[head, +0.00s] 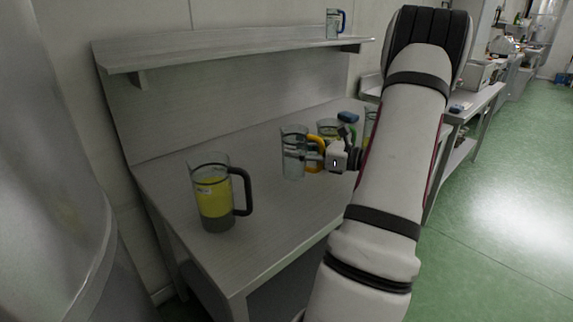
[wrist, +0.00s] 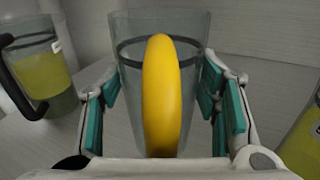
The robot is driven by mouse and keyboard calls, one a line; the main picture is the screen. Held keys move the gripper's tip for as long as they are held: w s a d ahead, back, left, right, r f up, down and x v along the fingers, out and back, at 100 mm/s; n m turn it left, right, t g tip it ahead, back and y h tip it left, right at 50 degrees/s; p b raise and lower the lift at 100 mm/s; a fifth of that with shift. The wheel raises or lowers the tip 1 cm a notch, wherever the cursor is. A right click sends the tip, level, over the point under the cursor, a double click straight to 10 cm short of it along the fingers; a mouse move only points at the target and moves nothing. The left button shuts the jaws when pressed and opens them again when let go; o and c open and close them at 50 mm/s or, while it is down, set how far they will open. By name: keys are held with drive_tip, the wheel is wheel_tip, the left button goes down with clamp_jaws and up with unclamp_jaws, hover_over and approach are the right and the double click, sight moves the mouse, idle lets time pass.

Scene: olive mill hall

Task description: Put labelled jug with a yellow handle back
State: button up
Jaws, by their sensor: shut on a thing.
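The clear jug with a yellow handle (head: 292,165) is upright over the middle of the steel table, and looks empty. I cannot tell whether its base touches the table, and no label is readable. My gripper (head: 318,156) comes from the right, on the handle side. In the wrist view the jug (wrist: 128,62) is straight ahead, its yellow handle facing the camera between the teal finger pads. My gripper (wrist: 162,100) is shut on this jug. The shelf (head: 230,52) above the table's back holds a clear jug with a blue handle (head: 332,25) at its right end.
A jug with a black handle and yellow liquid (head: 213,200) stands at the table's (head: 270,235) front left. It shows at left in the wrist view (wrist: 45,75). The shelf's left and middle are bare.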

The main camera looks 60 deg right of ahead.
sight(288, 162)
drive_tip(key=shift+w+a+f, duration=0.1)
drive_tip(key=shift+w+a, duration=0.8)
drive_tip(key=shift+w, duration=0.25)
drive_tip(key=shift+w+a+f+b, duration=0.15)
drive_tip(key=shift+f+b, duration=0.5)
drive_tip(key=shift+f, duration=1.1)
drive_tip(key=shift+f, duration=0.2)
drive_tip(key=o, duration=1.5)
drive_tip(key=shift+o, duration=0.2)
